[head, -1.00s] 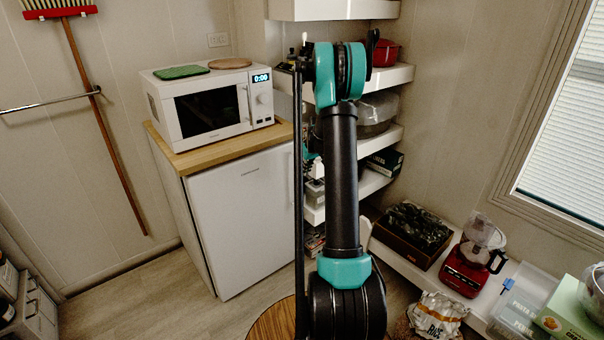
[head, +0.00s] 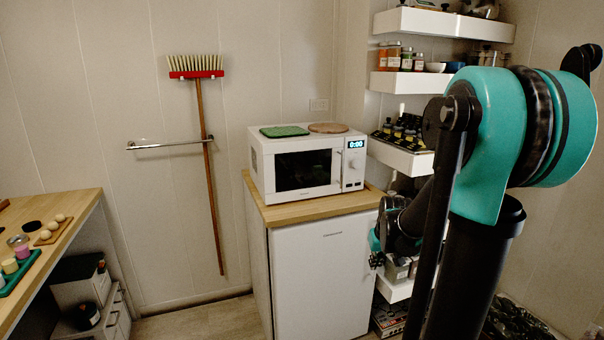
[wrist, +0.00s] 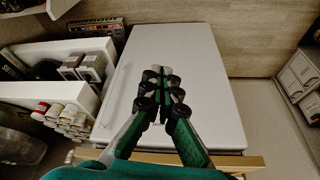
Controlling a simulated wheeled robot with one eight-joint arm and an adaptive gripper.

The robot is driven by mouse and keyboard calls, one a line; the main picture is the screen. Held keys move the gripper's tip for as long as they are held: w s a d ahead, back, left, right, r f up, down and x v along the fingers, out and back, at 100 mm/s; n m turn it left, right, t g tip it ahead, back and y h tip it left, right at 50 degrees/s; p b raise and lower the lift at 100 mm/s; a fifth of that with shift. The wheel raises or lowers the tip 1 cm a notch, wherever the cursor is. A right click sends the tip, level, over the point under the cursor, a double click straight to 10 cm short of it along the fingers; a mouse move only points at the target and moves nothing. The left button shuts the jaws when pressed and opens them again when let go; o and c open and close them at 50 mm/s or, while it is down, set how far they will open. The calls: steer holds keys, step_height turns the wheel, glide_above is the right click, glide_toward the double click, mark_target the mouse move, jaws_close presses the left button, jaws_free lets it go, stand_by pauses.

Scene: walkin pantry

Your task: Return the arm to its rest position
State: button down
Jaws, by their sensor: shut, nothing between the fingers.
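My arm (head: 480,190), teal and black, rises on the right side of the head view, with its elbow high and close to the camera. Beyond it my gripper (head: 376,258) hangs low, in front of the white shelves and by the right edge of the white fridge. In the wrist view my gripper (wrist: 162,82) has its green and black fingers together at the tips, with nothing between them. The white fridge front (wrist: 205,85) lies behind the fingers. I cannot tell how far they are from it.
A microwave (head: 301,165) stands on the fridge's wooden top (head: 300,212). Wall shelves (head: 420,83) with jars and bottles are at the right. A broom (head: 207,150) hangs by a rail (head: 165,145). A wooden counter (head: 60,235) is at the left. Floor (head: 195,322) shows clear between.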

steer(key=s+a+f, duration=0.2)
steer(key=s, duration=0.7)
steer(key=s+a+f, duration=0.1)
steer(key=s+a, duration=0.1)
steer(key=s, duration=0.7)
steer(key=shift+f+m, duration=0.4)
steer(key=shift+s, duration=0.1)
